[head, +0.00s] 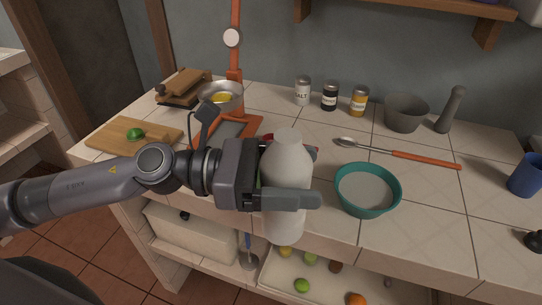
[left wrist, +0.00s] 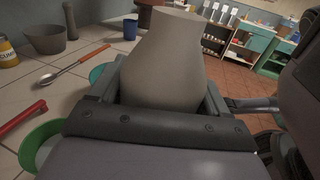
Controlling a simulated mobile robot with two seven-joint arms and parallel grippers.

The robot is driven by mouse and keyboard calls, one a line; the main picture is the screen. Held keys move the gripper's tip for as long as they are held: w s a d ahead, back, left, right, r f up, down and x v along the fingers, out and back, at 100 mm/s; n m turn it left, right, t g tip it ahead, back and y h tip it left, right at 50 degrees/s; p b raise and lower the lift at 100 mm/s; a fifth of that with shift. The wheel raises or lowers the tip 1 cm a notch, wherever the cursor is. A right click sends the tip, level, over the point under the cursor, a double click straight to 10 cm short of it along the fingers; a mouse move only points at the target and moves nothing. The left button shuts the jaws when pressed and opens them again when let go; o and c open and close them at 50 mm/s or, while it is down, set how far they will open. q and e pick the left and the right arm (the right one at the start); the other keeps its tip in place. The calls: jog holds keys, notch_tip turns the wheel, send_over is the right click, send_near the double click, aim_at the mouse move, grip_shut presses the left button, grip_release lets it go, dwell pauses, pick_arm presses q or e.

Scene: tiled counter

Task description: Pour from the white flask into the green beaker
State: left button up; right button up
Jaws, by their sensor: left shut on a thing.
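The white flask (head: 287,165) is roughly upright in my left gripper (head: 292,198), which is shut around its body. The left wrist view shows the pale flask (left wrist: 165,62) between the fingers. A teal-green, wide round vessel (head: 394,192), the likeliest green beaker, stands on the counter just right of the flask, apart from it. Its pale inside shows. In the left wrist view, a teal edge (left wrist: 99,73) shows beside the finger. A brighter green round vessel (left wrist: 32,143) shows at the lower left there; the flask and gripper probably hide it in the head view.
A spoon with an orange handle (head: 425,159) lies behind the teal vessel. A mortar (head: 404,113), jars (head: 330,97) and a blue cup (head: 525,176) stand on the counter. A red handle (left wrist: 29,119) is near the green vessel.

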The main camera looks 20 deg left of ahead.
aim_at(302, 146)
pick_arm(q)
jog(key=shift+r+p, duration=2.2)
jog(key=shift+r, duration=0.5)
jog(key=shift+f, duration=0.1)
